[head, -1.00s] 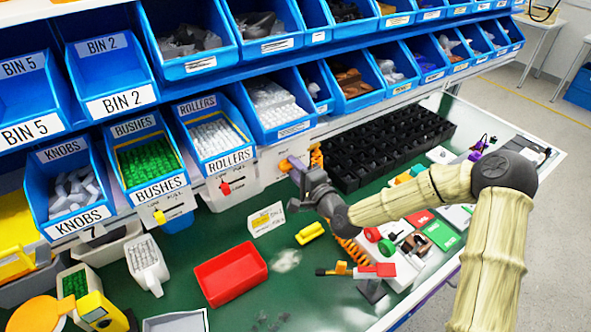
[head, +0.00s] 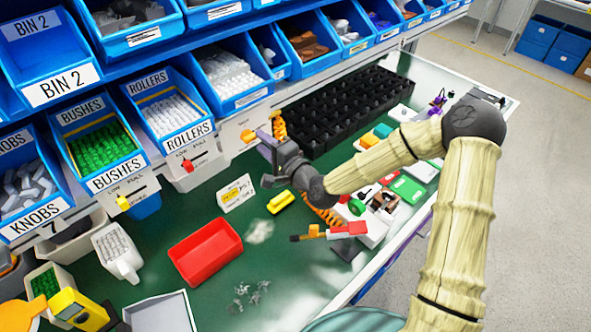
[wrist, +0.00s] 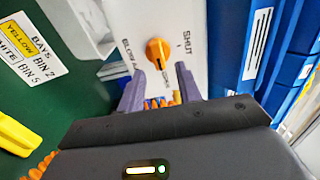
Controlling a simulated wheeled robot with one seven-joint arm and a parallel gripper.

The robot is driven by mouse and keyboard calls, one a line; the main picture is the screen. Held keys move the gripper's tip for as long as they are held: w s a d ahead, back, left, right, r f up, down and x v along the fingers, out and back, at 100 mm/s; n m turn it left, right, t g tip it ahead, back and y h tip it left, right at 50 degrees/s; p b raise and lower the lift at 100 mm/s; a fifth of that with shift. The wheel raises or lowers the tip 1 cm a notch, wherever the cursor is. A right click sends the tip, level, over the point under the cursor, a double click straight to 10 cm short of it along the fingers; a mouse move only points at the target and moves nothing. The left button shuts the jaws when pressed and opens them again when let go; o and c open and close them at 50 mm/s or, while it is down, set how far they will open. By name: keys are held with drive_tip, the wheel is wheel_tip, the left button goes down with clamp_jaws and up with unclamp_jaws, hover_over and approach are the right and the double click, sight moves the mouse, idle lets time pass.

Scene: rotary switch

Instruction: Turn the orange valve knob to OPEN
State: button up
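The orange valve knob (wrist: 158,51) sits on a white panel (wrist: 130,22) marked SHUT to its right and BLOW AIR at lower left in the wrist view. Small lettering just below the knob is partly legible. The knob's narrower part seems to point down toward that lettering, but its exact setting is hard to tell. In the head view the knob (head: 248,136) shows just left of my gripper (head: 265,144). My gripper's purple fingers (wrist: 160,88) are apart with the knob beyond their tips, in line with the gap. They do not appear to touch it.
An orange coiled hose (head: 279,125) is close behind my gripper. Blue bins (head: 228,78) overhang the panel. A black tray (head: 345,105) lies to the right. A label card (head: 237,193), yellow block (head: 281,202) and red bin (head: 206,250) are on the green bench.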

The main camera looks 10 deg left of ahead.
drive_tip(key=w+p+v, duration=0.1)
drive_tip(key=p+v, duration=0.5)
drive_tip(key=v, duration=0.6)
drive_tip(key=shift+s+d+r+p, duration=0.2)
drive_tip(key=shift+d+r+p, duration=0.15)
drive_tip(key=shift+d+r, duration=0.15)
drive_tip(key=p, duration=0.2)
drive_tip(key=shift+s+d+p, duration=0.1)
drive_tip(key=shift+d+p, duration=0.15)
drive_tip(key=shift+p, duration=0.1)
drive_tip(key=shift+s+f+p, duration=0.1)
drive_tip(key=shift+p, duration=0.4)
drive_tip(key=p, duration=0.1)
drive_tip(key=s+p, duration=0.1)
drive_tip(key=p, duration=0.1)
drive_tip(key=s+p, duration=0.1)
drive_tip(key=p, duration=0.1)
drive_tip(key=shift+d+f, duration=0.25)
drive_tip(key=shift+f, duration=0.1)
